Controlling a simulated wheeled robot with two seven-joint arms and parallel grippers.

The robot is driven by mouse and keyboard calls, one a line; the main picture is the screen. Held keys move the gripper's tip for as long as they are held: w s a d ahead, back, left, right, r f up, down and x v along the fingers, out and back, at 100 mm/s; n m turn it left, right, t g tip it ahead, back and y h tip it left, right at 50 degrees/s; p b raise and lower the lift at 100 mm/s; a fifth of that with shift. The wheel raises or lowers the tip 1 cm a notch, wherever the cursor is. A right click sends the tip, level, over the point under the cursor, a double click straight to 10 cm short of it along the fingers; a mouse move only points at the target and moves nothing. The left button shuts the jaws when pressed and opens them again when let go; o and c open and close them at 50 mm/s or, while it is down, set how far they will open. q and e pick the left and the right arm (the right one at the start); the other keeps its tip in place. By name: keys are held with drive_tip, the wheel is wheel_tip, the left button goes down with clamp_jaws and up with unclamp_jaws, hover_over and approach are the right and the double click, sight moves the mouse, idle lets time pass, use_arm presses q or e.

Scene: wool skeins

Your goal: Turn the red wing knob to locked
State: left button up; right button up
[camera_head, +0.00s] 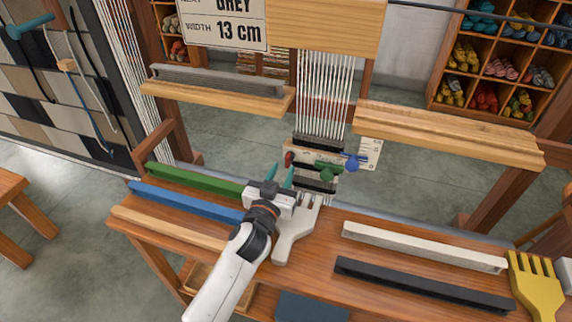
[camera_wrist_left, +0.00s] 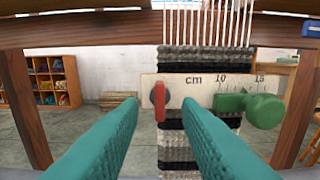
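The red wing knob (camera_head: 289,158) is on the left end of a pale centimetre scale (camera_wrist_left: 200,87) that crosses the striped weaving. In the left wrist view the red wing knob (camera_wrist_left: 160,100) stands upright beside a dark round spot. My left gripper (camera_head: 281,175) is open and empty, its teal fingers pointing at the scale. In the left wrist view its fingertips (camera_wrist_left: 161,103) lie on either side of the knob, apparently short of it. A green knob (camera_wrist_left: 250,108) is on the scale to the right. My right gripper is not in view.
A blue knob (camera_head: 353,162) is right of the green one. The wooden bench (camera_head: 315,252) below holds a green bar (camera_head: 195,178), a blue bar (camera_head: 185,201), a white fork-like comb (camera_head: 293,235), a white bar (camera_head: 425,247) and a yellow comb (camera_head: 535,288).

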sight(287, 162)
use_arm(q)
drive_tip(key=shift+x, duration=1.75)
drive_tip(key=shift+r, duration=0.1)
clamp_jaws()
